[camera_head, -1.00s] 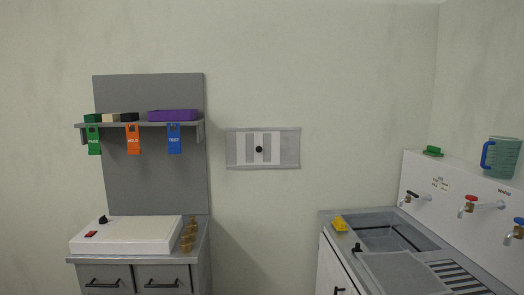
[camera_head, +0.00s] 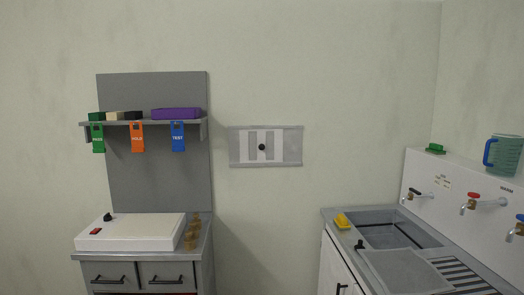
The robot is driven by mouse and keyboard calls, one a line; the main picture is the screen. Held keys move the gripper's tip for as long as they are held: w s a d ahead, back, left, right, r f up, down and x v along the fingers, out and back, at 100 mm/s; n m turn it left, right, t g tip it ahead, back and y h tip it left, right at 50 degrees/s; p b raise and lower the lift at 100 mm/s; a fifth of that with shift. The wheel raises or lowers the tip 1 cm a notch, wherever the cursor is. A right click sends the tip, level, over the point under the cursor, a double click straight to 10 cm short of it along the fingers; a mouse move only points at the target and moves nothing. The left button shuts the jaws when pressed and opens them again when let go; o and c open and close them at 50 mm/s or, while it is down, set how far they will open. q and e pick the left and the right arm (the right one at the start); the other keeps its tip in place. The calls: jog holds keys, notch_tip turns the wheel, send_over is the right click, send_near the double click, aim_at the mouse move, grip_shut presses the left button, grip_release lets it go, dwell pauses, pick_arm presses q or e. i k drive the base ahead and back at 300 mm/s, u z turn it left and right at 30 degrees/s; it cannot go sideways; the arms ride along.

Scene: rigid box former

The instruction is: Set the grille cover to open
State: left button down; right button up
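The grille cover (camera_head: 292,146) is a flat light-grey rectangular panel on the back wall, near the middle of the view. Its central part shows upright white and grey stripes. A small round black knob (camera_head: 262,147) sits at about the middle of the striped part. At this distance I cannot tell for sure whether the grille's slots are open or covered. Neither of my grippers is in view, and nothing touches the cover.
Left of the cover, a grey cabinet (camera_head: 204,254) carries a white box (camera_head: 130,232) and brass weights (camera_head: 191,232). Above it is a shelf (camera_head: 203,130) with hanging tags. At right are a sink counter (camera_head: 335,214), taps and a jug (camera_head: 502,154). The wall around the cover is clear.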

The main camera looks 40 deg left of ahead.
aim_at(243, 133)
jog(key=z, duration=0.6)
jog(key=k, duration=0.2)
jog(key=u, duration=2.05)
jog(key=i, duration=1.85)
jog(key=u, duration=0.2)
